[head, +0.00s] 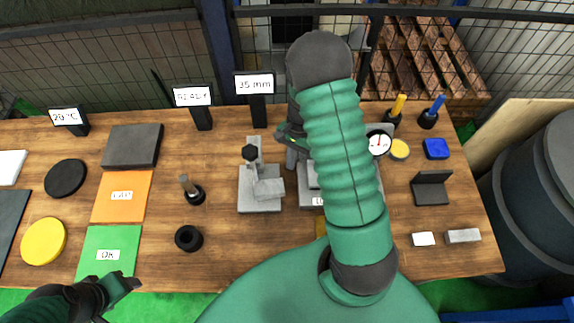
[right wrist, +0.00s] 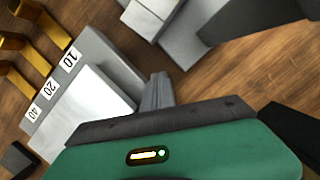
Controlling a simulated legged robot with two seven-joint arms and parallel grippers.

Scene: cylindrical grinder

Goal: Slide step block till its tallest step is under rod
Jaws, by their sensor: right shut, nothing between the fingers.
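A light grey block (head: 269,188), which looks like the step block, lies on the grey base (head: 259,204) of a small stand. Its stepped top (right wrist: 147,14) shows at the top of the right wrist view. The stand has a black knob (head: 250,153) on its post. I cannot make out the rod or which step lies under it. My right gripper (head: 293,159) is shut and empty, right of the stand; its fingers (right wrist: 156,90) also show in the right wrist view, apart from the block. My left gripper (head: 122,285) is at the lower left; its jaws are unclear.
A grey fixture (right wrist: 105,60) marked 10, 20 and 40 lies close beside the right fingers, with brass pieces (right wrist: 28,52) along it. My right arm hides part of it in the head view. A dial (head: 378,145) stands right. Bare wood lies in front of the stand.

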